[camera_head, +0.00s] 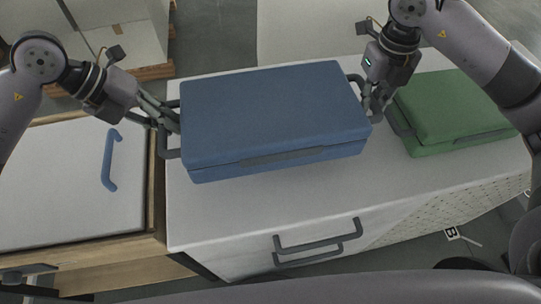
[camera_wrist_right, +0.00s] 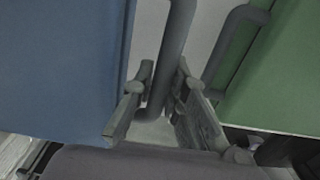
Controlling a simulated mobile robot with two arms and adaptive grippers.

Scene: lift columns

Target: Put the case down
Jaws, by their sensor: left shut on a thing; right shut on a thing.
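The blue case (camera_head: 270,110) lies flat, lid up, at or over the white worktop (camera_head: 270,210); I cannot tell whether its underside touches. It has a dark handle at each short end. My left gripper (camera_head: 170,118) is shut on the left handle (camera_head: 168,147). My right gripper (camera_head: 371,98) is shut on the right handle (camera_head: 355,78). In the right wrist view, the fingers of the right gripper (camera_wrist_right: 165,80) stand on both sides of the handle bar (camera_wrist_right: 176,40), with the blue case (camera_wrist_right: 60,70) at left.
A green case (camera_head: 450,110) sits on the worktop close to the right gripper. At left is a lower white panel with a blue handle (camera_head: 110,160) in a wooden frame (camera_head: 155,190). A grey drawer handle (camera_head: 318,243) is on the front. Bare worktop shows before the blue case.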

